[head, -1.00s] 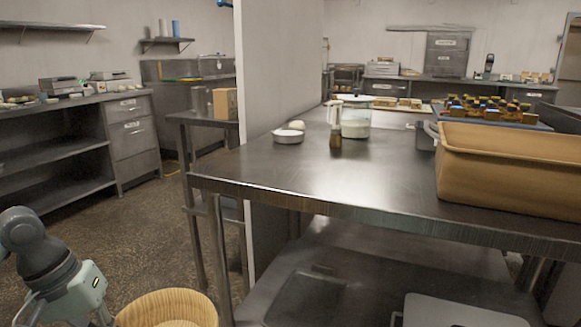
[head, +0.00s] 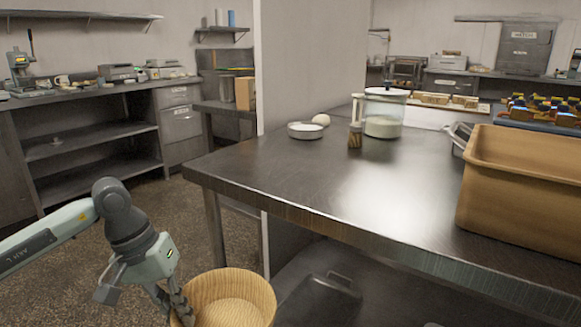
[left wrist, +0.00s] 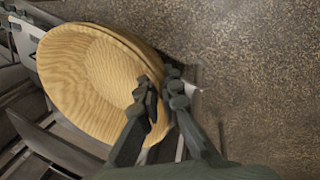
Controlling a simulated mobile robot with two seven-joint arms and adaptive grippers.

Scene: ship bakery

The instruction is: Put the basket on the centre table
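The basket (head: 232,290), round and pale wood-coloured, shows at the bottom of the head view, below the table top's level and left of the table's front edge. It looks empty and roughly upright. My left gripper (head: 182,305) is at its left rim. In the left wrist view, my left gripper (left wrist: 162,92) has its fingers closed on the rim of the basket (left wrist: 100,72), one finger on each side. The centre table (head: 290,185) is a steel table with a bare front left part. My right gripper is not in view.
On the table stand a white bowl (head: 305,131), a small shaker (head: 355,135), a lidded glass jar (head: 383,115) and a large brown tub (head: 525,185) at the right. A wall (head: 312,70) rises behind the table's left side. The speckled floor (head: 195,225) on the left is clear.

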